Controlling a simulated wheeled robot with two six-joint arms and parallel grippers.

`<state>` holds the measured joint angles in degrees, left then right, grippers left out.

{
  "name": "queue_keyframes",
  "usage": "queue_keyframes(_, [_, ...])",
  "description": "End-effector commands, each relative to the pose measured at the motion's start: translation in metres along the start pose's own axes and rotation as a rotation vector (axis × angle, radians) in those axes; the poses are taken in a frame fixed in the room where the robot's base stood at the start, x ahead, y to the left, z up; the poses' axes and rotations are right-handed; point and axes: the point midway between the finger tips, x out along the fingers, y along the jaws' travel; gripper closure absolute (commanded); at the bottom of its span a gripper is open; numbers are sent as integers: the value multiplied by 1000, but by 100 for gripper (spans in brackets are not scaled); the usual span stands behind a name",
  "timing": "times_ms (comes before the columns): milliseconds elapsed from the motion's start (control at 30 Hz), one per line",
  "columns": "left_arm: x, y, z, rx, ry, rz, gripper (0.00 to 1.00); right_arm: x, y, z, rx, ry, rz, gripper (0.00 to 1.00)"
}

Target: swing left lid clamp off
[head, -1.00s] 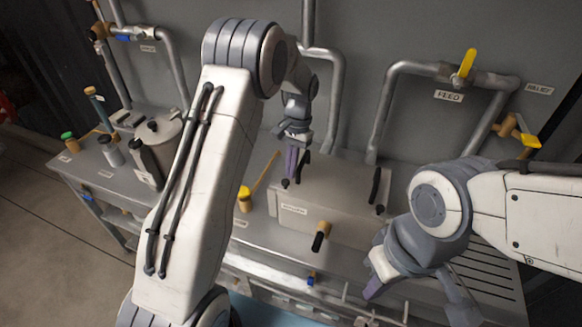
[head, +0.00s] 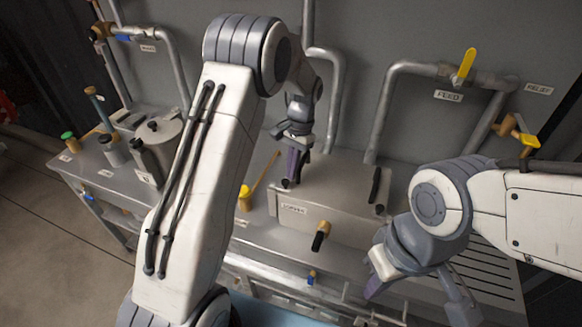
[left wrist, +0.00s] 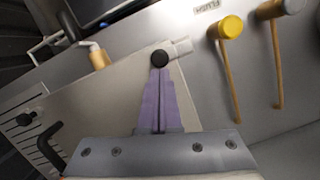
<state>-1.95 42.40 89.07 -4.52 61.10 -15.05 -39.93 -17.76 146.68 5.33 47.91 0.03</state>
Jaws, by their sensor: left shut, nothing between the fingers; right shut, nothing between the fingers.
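The grey box with its lid (head: 335,190) stands on the bench in the middle of the head view. The left lid clamp shows as a dark round knob (head: 285,183) at the lid's left edge. In the left wrist view the black knob (left wrist: 159,58) lies right at the fingertips; I cannot tell if they touch. My left gripper (head: 290,176) is shut and empty, pointing down over this clamp and hiding part of it. The right lid clamp (head: 375,186) is a dark bar at the lid's right side. My right gripper (head: 372,292) is shut, low in front of the box.
A yellow-headed mallet (head: 245,198) lies left of the box; the left wrist view shows two mallets. A pot (head: 160,140) and bottles stand further left. Pipes with a yellow valve handle (head: 467,64) run behind.

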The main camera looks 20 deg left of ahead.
Motion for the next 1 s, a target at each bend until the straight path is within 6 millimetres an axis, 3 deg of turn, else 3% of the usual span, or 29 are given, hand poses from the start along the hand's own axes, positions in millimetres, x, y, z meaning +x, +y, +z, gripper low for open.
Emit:
queue_keyframes(367, [1,5,7,140,-4,-32,100,-4,0,0,0,0,0,100])
queue_keyframes(1000, [7,15,36,709,-4,-165,100,-18,-1,-1,1,0,0,100])
